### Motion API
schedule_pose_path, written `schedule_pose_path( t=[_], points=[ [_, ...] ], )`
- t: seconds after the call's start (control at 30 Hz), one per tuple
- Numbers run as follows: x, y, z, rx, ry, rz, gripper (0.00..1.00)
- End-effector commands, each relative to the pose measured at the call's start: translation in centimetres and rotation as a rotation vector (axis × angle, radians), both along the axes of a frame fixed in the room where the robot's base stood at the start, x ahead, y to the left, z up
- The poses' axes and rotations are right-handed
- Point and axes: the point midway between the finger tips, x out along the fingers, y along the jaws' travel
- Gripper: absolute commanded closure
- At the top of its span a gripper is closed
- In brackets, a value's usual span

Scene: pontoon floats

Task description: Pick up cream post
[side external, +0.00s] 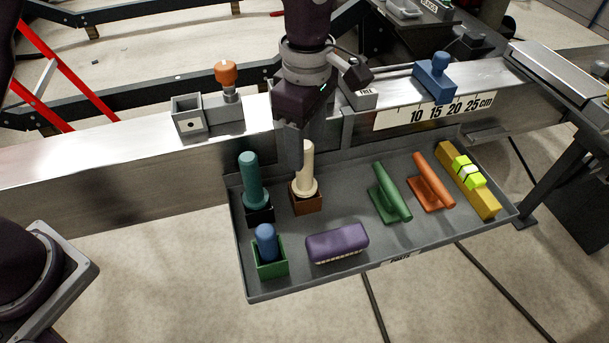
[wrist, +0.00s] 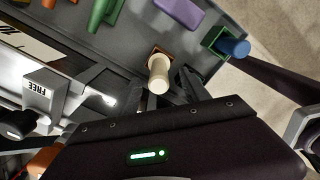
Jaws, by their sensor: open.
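The cream post (side external: 307,173) stands upright in a brown square block (side external: 306,203) on the grey tray. My gripper (side external: 299,163) is open and points down at the post's upper part. One finger shows close to the post's left side and partly covers it; the other finger is hard to make out. In the wrist view, the cream post (wrist: 159,74) lies just ahead of the open fingers (wrist: 168,98), about in line with the gap. I cannot tell whether any finger touches it.
A teal post (side external: 252,180) in a black block stands left of the cream post. A blue post (side external: 266,242) in a green box and a purple brush (side external: 337,243) are nearer the front. Green (side external: 390,194) and orange (side external: 431,184) handled tools lie right. The tray (side external: 375,262) has raised edges.

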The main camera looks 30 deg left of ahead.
Motion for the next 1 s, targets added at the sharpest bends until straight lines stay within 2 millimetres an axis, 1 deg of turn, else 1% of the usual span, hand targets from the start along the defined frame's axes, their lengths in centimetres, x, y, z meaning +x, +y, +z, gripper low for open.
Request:
schedule_pose_path(
  t=[0.2,0.3,0.4,0.57,0.6,0.67,0.8,0.87,1.0],
  points=[
    [0.3,0.4,-3.8,0.001,0.004,0.000,0.46],
    [0.3,0.4,-5.4,0.000,0.003,-0.002,0.46],
    [0.3,0.4,-6.0,-0.001,0.001,-0.001,0.46],
    [0.3,0.4,-6.0,-0.001,0.000,-0.002,0.46],
    [0.3,0.4,-6.0,-0.001,0.000,-0.002,0.50],
    [0.3,0.4,-6.0,-0.001,0.000,-0.002,0.62],
    [0.3,0.4,-6.0,-0.001,0.000,-0.002,0.89],
    [0.3,0.4,-6.0,-0.001,-0.001,-0.002,1.00],
    [0.3,0.4,-5.9,-0.002,-0.001,-0.002,1.00]
  ],
)
